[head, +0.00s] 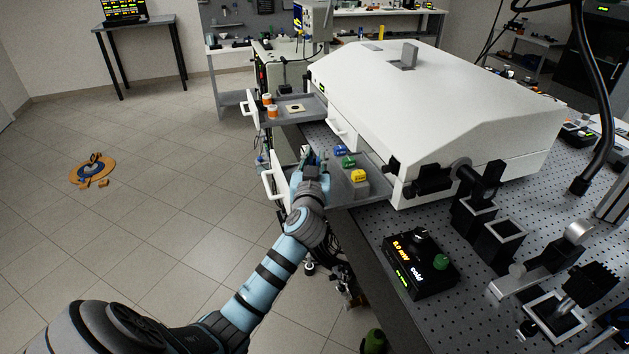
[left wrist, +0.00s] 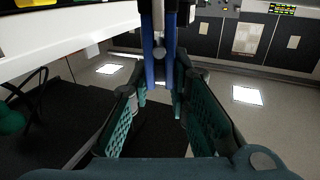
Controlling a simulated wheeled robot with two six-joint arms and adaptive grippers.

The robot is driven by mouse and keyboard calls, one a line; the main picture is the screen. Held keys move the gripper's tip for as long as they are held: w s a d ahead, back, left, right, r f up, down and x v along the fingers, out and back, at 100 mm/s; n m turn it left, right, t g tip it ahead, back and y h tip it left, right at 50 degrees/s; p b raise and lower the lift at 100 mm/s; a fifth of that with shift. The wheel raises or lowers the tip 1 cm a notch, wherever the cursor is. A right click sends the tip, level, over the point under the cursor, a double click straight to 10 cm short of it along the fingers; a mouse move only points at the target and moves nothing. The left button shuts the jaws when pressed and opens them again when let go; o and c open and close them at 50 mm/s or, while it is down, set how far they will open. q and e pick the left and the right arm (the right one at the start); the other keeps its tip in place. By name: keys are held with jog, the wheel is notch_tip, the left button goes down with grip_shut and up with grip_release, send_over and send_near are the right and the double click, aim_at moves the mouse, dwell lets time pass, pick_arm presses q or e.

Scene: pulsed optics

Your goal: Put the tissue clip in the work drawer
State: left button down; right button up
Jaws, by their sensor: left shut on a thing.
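My left gripper (head: 312,157) is above the left part of the open lower drawer (head: 338,194), near its white front panel. In the left wrist view the textured teal fingers (left wrist: 162,100) close in on a thing with two long blue legs (left wrist: 149,65), which looks like the tissue clip. The legs run up out of that view, so its far end is hidden. In the head view the gripper hides most of the held thing. I cannot tell whether the clip touches the drawer.
A large white housing (head: 440,95) rises right of the drawers. A black power meter (head: 413,264) and optics mounts stand on the perforated table. The floor at left is mostly clear.

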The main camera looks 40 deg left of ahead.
pick_arm(q)
notch_tip(320, 180, down, 5)
jog(key=shift+d+r+b, duration=0.1)
jog(key=shift+r+b, duration=0.05)
jog(key=shift+b, duration=0.45)
jog(key=c, duration=1.5)
grip_release()
jog(key=shift+r, duration=0.1)
jog(key=shift+s+d, duration=0.1)
jog(key=shift+s, duration=0.05)
jog(key=v, duration=1.1)
jog(key=shift+s+d, duration=0.15)
jog(key=shift+s, duration=0.2)
